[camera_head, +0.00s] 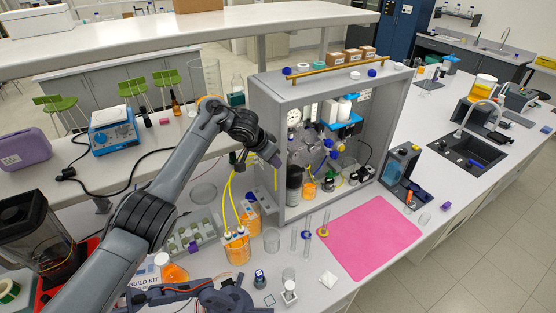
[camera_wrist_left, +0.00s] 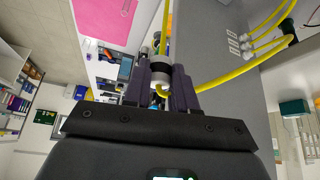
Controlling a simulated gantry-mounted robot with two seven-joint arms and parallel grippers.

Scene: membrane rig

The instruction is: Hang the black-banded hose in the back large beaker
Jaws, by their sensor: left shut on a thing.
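My left gripper (camera_head: 268,160) is beside the left wall of the grey rig. In the left wrist view, its dark fingers (camera_wrist_left: 160,88) are shut on a yellow hose at a white fitting; a black band (camera_wrist_left: 161,62) shows just beyond. The hose curves back toward the rig's side ports. Two large beakers with orange liquid stand on the bench below: the back one (camera_head: 252,219) close to the rig, the front one (camera_head: 236,250) nearer me. Yellow hoses (camera_head: 228,198) run down to the front beaker. The held hose's lower end is unclear. My right gripper is out of view.
The grey rig (camera_head: 263,112) stands just right of the gripper. A vial rack (camera_head: 192,238) sits left of the beakers, with an empty glass beaker (camera_head: 272,240) to their right. Thin glass tubes stand farther right.

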